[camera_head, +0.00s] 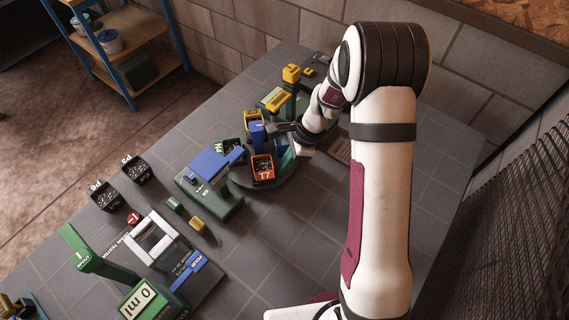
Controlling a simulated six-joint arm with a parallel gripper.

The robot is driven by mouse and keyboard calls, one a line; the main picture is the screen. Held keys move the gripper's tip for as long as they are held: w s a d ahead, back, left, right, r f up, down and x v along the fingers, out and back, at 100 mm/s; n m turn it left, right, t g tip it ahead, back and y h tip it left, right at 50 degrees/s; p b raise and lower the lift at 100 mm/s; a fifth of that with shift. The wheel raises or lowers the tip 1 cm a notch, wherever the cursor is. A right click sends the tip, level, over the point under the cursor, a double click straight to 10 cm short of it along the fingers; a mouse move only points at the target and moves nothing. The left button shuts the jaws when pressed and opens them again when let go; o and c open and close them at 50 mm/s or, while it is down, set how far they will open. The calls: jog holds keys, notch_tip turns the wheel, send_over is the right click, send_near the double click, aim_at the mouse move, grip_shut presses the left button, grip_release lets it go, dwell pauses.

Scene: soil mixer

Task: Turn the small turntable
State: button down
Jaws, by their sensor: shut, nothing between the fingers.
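My gripper (274,131) reaches in from the right, close to the blue part at the turntable's centre. It is shut with nothing held. The picture is too small to tell whether the fingertips touch the blue part. My wrist hides part of the turntable's right side.
Two black bins (134,168) (105,195) sit at the left edge. A white frame (153,238) and a 0 ml display (143,299) are in front.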

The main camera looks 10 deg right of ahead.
aim_at(260, 174)
jog(key=shift+s+a+m+t, duration=0.3)
jog(key=shift+a+m, duration=0.15)
jog(key=shift+m, duration=0.25)
dwell(0.5)
jog(key=shift+s+a+m+t, duration=0.3)
jog(key=shift+a+m, duration=0.2)
jog(key=shift+m, duration=0.2)
jog(key=shift+s+a+m+t+h, duration=0.2)
jog(key=shift+a+m+t, duration=0.1)
jog(key=shift+a+m, duration=0.45)
jog(key=shift+s+a+m+t+h, duration=0.1)
jog(key=shift+s+a+m+t, duration=0.15)
jog(key=shift+a+m, duration=0.5)
jog(key=shift+a, duration=0.95)
